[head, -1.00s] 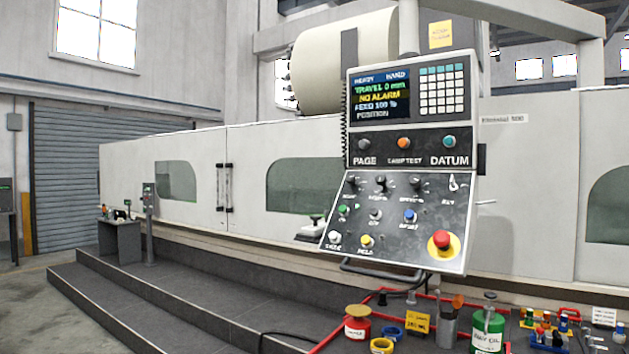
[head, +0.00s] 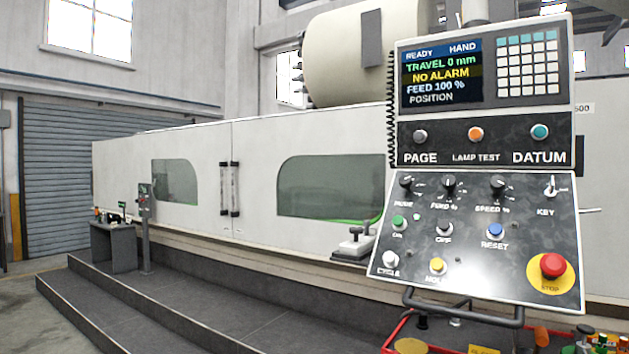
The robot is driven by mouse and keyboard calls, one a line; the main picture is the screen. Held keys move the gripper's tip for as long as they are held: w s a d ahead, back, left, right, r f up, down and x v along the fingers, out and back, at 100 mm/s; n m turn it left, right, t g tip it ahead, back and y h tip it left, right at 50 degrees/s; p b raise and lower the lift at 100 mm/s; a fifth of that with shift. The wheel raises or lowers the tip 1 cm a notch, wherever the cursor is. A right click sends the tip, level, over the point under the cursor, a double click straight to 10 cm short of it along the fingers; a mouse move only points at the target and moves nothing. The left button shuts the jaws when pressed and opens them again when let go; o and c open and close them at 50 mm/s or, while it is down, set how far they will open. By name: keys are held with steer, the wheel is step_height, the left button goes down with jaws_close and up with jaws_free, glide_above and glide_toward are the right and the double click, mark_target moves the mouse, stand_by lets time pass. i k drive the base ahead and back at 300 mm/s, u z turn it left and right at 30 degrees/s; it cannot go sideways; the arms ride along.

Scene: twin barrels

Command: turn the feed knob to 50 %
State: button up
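The control panel (head: 470,262) hangs at the right of the head view, its lower face tilted. The feed knob (head: 449,184) is a small black knob labelled FEED %, between the mode knob (head: 406,183) and the speed knob (head: 498,183). Its pointer is too small to read surely. The screen (head: 441,77) reads READY, HAND, TRAVEL 0 mm, NO ALARM, FEED 100 %, POSITION. My gripper is not in view.
A red stop button (head: 552,265) is at the panel's lower right, with several coloured buttons left of it. A handle bar (head: 463,312) sticks out below. A red-edged tray (head: 396,334) with items stands underneath. Dark steps (head: 190,310) run along the machine at left.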

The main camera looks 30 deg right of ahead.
mark_target(449, 182)
steer(key=z, duration=0.4)
steer(key=i, duration=0.9)
steer(key=z, duration=0.65)
steer(key=k, duration=0.9)
steer(key=z, duration=0.15)
steer(key=i, duration=0.9)
steer(key=u, duration=0.1)
